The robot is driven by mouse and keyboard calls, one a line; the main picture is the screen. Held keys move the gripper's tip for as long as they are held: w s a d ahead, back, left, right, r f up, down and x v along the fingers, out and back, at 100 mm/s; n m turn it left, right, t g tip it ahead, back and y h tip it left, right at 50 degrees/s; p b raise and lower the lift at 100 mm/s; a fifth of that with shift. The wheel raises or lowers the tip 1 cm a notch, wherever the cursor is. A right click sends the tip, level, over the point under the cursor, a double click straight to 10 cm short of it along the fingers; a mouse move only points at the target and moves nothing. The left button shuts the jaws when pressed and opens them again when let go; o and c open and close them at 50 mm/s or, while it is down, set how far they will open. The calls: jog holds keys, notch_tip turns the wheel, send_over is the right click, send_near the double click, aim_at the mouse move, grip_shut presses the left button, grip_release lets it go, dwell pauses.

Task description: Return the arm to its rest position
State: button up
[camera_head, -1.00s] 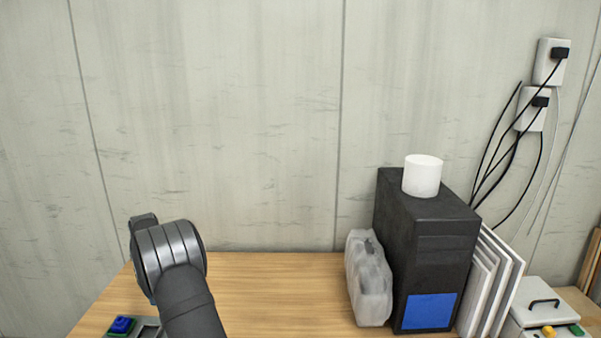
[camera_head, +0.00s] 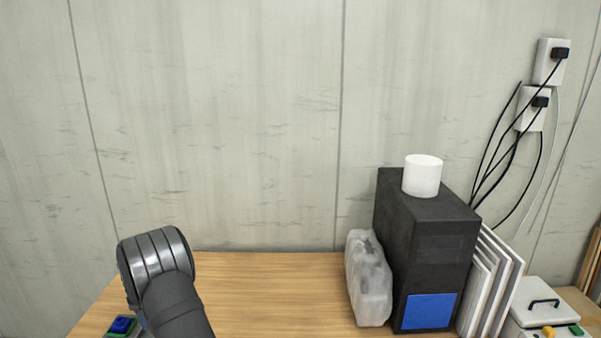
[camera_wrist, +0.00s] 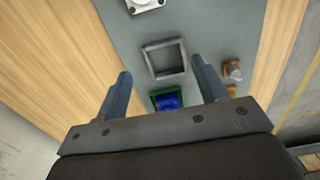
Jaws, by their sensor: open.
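My gripper (camera_wrist: 163,92) shows in the wrist view with its two blue-grey fingers well apart and nothing between the tips. It hangs above a grey mat (camera_wrist: 205,30) on the wooden table. In the head view only my dark arm shows at the lower left; the gripper itself is hidden there. A green piece with a blue block (camera_wrist: 166,101) lies on the mat, seen between the fingers. It also shows in the head view (camera_head: 122,325) at the bottom left. A grey square frame (camera_wrist: 164,59) lies on the mat beyond it.
Small brown and grey parts (camera_wrist: 232,70) sit at the mat's right. A pale part (camera_wrist: 145,4) is at its far end. In the head view, a black case (camera_head: 425,250) with a white cylinder (camera_head: 422,176) stands right, beside a translucent container (camera_head: 368,280). The table's middle (camera_head: 270,290) is clear.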

jog(key=shift+s+a+f, duration=0.1)
jog(key=shift+a+f, duration=0.35)
jog(key=shift+a, duration=0.2)
jog(key=shift+s+a+f, duration=0.1)
jog(key=shift+a+f, duration=0.35)
jog(key=shift+a, duration=0.2)
jog(key=o, duration=0.8)
jog(key=shift+c, duration=0.2)
jog(key=s+d+r+n+t, duration=0.2)
jog(key=s+d+r+n, duration=0.15)
jog(key=r+n, duration=0.35)
jog(key=s+d+r+n+t, duration=0.1)
jog(key=s+d+r+n, duration=0.3)
jog(key=r, duration=0.5)
jog(key=s+d+r+n+t, duration=0.25)
jog(key=s+r+n, duration=0.25)
jog(key=r+n, duration=0.25)
jog(key=x, duration=0.9)
jog(key=shift+s+d+f+g, duration=0.2)
jog(key=shift+s+d+g, duration=0.15)
jog(key=shift+g, duration=0.1)
jog(key=shift+m, duration=0.25)
